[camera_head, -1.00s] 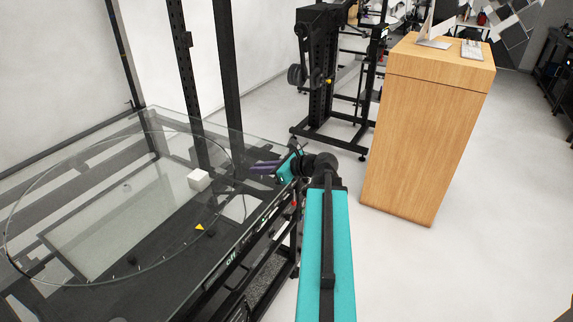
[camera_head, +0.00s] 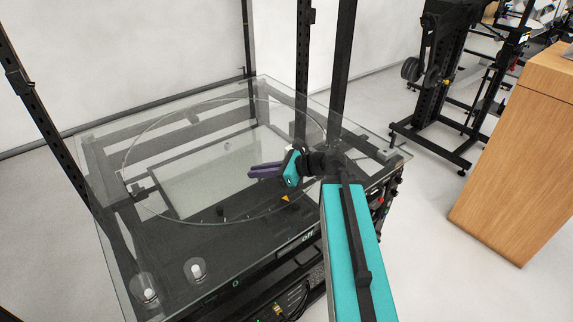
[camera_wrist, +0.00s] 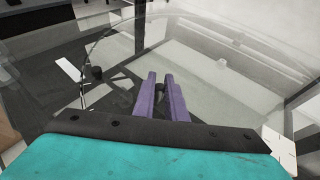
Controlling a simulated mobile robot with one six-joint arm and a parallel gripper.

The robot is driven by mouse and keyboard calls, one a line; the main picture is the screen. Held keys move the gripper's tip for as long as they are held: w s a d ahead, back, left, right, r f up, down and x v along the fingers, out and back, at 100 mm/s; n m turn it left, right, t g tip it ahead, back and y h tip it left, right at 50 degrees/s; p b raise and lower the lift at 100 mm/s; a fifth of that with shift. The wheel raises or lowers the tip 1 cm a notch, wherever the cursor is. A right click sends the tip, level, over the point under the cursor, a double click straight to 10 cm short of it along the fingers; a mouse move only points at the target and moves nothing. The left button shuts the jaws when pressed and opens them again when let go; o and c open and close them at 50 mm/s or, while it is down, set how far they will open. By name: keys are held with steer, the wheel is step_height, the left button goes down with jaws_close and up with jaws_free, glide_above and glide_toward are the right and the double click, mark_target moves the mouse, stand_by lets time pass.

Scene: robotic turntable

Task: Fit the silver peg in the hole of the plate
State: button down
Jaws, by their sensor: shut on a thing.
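My gripper (camera_head: 252,171) has purple fingers and is over the right part of the round glass turntable (camera_head: 165,215). In the wrist view, the fingers (camera_wrist: 161,78) are close together around a small dark thing (camera_wrist: 160,88). It is too small to tell whether this is the silver peg. A small grey piece (camera_head: 227,145) lies on the glass beyond the fingertips. It also shows in the wrist view (camera_wrist: 222,64). I cannot make out a plate with a hole. A white block (camera_wrist: 281,146) shows at the lower right of the wrist view.
A small dark knob (camera_head: 220,211) stands near the disc's front rim, by an orange pointer (camera_head: 285,198). Two pale knobs (camera_head: 197,268) (camera_head: 146,292) are at the front left. Black posts (camera_head: 303,75) rise behind the table. A wooden cabinet (camera_head: 525,150) stands at right.

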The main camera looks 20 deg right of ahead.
steer(key=shift+n+g+y, duration=0.5)
steer(key=shift+n, duration=0.1)
steer(key=a, duration=0.6)
steer(key=shift+s+f, duration=0.15)
